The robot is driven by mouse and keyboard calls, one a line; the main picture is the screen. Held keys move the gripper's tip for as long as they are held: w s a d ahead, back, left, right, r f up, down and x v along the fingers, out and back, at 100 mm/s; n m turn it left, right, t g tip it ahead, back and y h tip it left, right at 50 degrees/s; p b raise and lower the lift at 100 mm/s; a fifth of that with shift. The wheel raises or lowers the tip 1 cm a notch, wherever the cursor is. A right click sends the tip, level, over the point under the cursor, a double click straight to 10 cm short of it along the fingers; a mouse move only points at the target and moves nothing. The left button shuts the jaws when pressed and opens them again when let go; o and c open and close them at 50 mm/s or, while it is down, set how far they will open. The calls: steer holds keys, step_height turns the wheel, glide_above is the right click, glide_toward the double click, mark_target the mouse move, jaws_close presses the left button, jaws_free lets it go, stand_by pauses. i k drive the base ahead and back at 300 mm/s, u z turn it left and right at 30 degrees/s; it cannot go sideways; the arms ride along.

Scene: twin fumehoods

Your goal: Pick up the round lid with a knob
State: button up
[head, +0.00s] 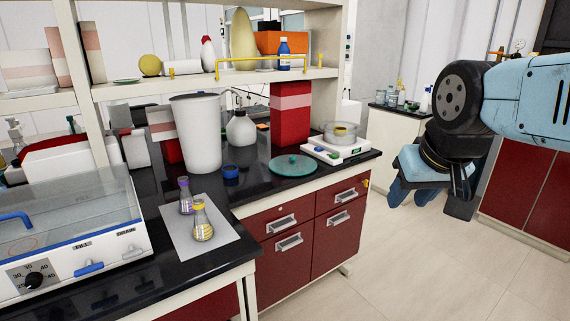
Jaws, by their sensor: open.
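A round teal lid with a small knob (293,165) lies flat on the black bench top in the head view, near the bench's front edge. The white scale with a clear dish stands just to its right. My gripper (418,192) hangs from the blue arm at the right, over the floor and clear of the bench. Its blue fingers point down and are open, with nothing seen between them. It is well to the right of the lid and apart from it.
A scale (335,150) holds a clear dish (341,132). A tall white container (198,135), a blue ring-shaped item (230,172) and a red box (290,113) stand left of and behind the lid. Two flasks stand on a white sheet (174,228). A shelf (220,82) overhangs the bench.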

mark_target(290, 165)
steer(key=i, duration=0.85)
steer(key=z, duration=0.05)
